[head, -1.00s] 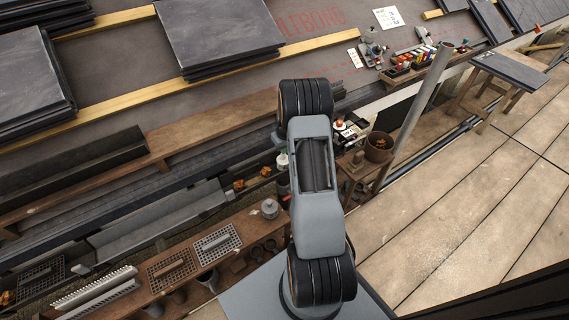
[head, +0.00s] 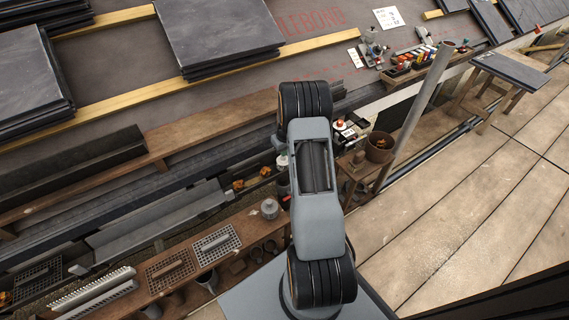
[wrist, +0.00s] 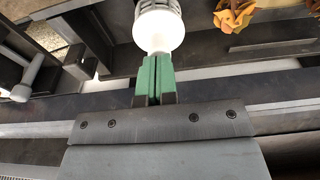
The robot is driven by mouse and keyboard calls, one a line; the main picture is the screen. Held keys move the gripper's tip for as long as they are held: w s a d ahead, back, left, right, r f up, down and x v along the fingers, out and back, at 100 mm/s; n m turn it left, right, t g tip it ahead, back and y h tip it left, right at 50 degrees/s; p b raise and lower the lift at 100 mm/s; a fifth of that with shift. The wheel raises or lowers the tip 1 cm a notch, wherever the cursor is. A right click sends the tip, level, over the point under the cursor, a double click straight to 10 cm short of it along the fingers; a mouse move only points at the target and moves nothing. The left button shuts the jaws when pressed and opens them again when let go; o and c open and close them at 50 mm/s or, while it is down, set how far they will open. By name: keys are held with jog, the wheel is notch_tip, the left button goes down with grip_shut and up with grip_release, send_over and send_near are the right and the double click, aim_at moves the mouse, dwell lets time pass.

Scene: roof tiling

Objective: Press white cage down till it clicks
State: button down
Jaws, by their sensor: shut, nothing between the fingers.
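The white cage (wrist: 158,25) shows at the top middle of the wrist view as a pale, rounded white body with a slotted cage part above it, cut off by the frame's upper edge. My gripper (wrist: 153,60) has green fingers pressed together with nothing between them. In that view their tips meet the cage's lower rim; I cannot tell whether they touch it. In the head view my arm covers the gripper. A small white piece (head: 282,160) shows just left of the arm there, too small to identify surely.
Crumpled orange pieces (wrist: 234,14) lie right of the cage. A grey pipe fitting (wrist: 30,72) is at left. Dark rails run across below. In the head view a wooden shelf (head: 130,274) with grates is at lower left, and paved floor (head: 470,220) is clear at right.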

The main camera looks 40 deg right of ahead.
jog(key=shift+r, duration=0.1)
dwell(0.3)
notch_tip(320, 180, up, 9)
jog(key=p, duration=0.6)
dwell(0.3)
dwell(0.5)
jog(key=s+a+r+p, duration=0.2)
jog(key=a+r+p, duration=0.3)
jog(key=r, duration=0.5)
jog(key=s+a+r+p, duration=0.2)
jog(key=a+r+p, duration=0.25)
jog(key=r, duration=0.55)
jog(key=s+a+r+p, duration=0.2)
jog(key=a+r+p, duration=0.3)
jog(key=r, duration=0.5)
jog(key=s+a+r+t+p, duration=0.1)
jog(key=s+a+r+p, duration=0.4)
jog(key=s+r, duration=0.3)
jog(key=s+a+r+p, duration=0.5)
jog(key=s+r+p, duration=0.2)
jog(key=r, duration=0.3)
jog(key=shift+s+a+r+n+t, duration=0.3)
jog(key=shift+s+t, duration=0.1)
